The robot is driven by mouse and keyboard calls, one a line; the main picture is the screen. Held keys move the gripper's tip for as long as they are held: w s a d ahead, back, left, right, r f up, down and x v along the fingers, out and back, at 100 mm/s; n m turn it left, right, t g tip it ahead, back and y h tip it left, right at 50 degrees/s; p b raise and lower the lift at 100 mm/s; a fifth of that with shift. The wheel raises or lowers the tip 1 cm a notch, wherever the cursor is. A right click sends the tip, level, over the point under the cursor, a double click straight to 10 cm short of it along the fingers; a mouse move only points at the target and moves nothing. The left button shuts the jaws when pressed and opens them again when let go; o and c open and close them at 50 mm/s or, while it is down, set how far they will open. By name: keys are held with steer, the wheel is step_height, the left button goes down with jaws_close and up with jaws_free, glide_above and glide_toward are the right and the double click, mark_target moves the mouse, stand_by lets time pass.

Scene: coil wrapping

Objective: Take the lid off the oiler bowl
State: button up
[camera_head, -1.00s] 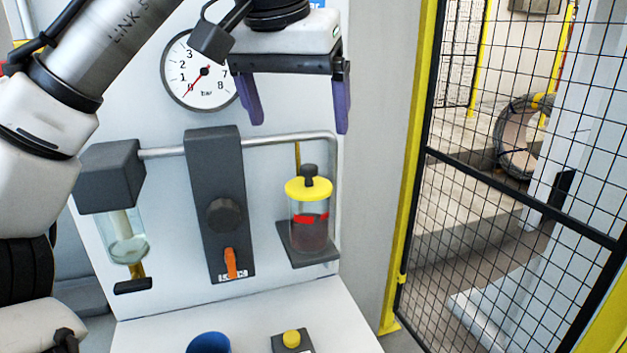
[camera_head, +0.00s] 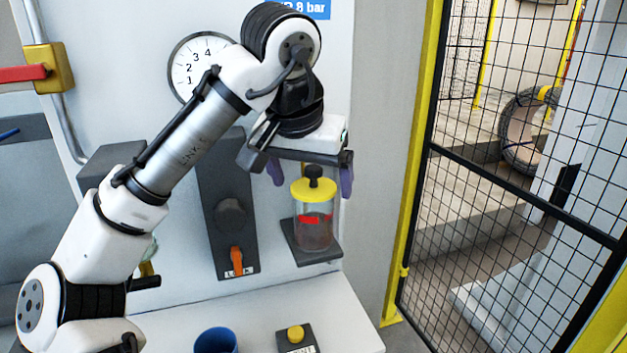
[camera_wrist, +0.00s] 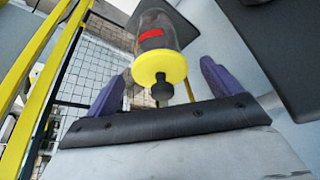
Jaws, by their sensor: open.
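The oiler bowl (camera_head: 314,229) is a clear jar with a red band and dark reddish contents, standing on a dark bracket. Its yellow lid (camera_head: 313,190) with a black knob (camera_head: 313,171) is seated on top. My gripper (camera_head: 309,180) is open, with one purple finger on each side of the lid and knob in the head view. In the wrist view, the yellow lid (camera_wrist: 160,66) and black knob (camera_wrist: 162,90) lie between the spread purple fingers (camera_wrist: 163,84), with visible gaps on both sides. The fingers do not appear to touch the lid.
A dark valve block with an orange lever (camera_head: 236,261) stands left of the bowl. A pressure gauge (camera_head: 190,75) is partly hidden behind my arm. A blue cup (camera_head: 216,341) and a yellow button (camera_head: 295,334) are on the shelf below. A mesh fence (camera_head: 510,200) is at the right.

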steer(key=shift+f, duration=0.25)
steer(key=shift+c, duration=0.4)
steer(key=c, duration=1)
